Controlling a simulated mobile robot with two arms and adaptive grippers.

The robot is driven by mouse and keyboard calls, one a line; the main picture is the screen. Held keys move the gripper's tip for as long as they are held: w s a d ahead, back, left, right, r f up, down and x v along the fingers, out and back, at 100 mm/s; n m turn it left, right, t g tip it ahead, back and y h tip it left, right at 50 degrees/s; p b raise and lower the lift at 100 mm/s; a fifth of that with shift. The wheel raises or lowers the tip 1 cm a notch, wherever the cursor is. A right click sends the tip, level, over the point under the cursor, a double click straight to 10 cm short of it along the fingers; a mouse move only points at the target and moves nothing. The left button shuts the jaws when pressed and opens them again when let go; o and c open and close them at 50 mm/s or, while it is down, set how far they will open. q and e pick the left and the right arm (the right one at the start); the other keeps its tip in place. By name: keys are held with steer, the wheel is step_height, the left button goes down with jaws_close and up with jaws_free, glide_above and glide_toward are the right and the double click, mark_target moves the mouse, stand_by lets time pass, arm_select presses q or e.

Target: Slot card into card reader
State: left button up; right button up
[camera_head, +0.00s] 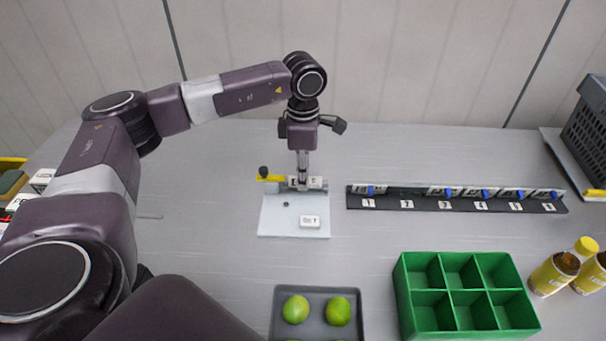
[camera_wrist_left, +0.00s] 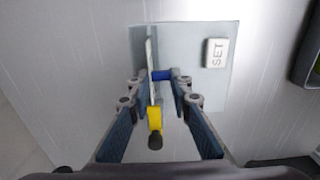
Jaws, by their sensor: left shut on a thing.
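My left gripper (camera_head: 302,180) points down at the back edge of a pale plate (camera_head: 275,218). In the left wrist view its fingertips (camera_wrist_left: 163,80) are closed around a small blue tab (camera_wrist_left: 161,75), like those on the racked cards. A thin white upright edge (camera_wrist_left: 150,70) stands beside the tab; I cannot tell whether it is the card or part of the reader. A yellow piece (camera_head: 270,178) with a black knob (camera_head: 263,171) sits at the plate's back left. A white SET block (camera_head: 309,222) lies on the plate. Card seating is hidden by the fingers.
A black rack (camera_head: 420,206) with numbered places and blue-tabbed cards stands right of the plate; its second place shows no card. A green divided box (camera_head: 412,313), a grey tray (camera_head: 317,325) with limes and yellow-capped bottles (camera_head: 553,272) are nearer.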

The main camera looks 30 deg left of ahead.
arm_select(q)
steer(key=shift+f+b, duration=0.45)
steer(key=shift+f, duration=0.2)
steer(key=o, duration=0.9)
step_height(320, 180, up, 12)
steer(key=shift+r, duration=0.1)
stand_by(0.7)
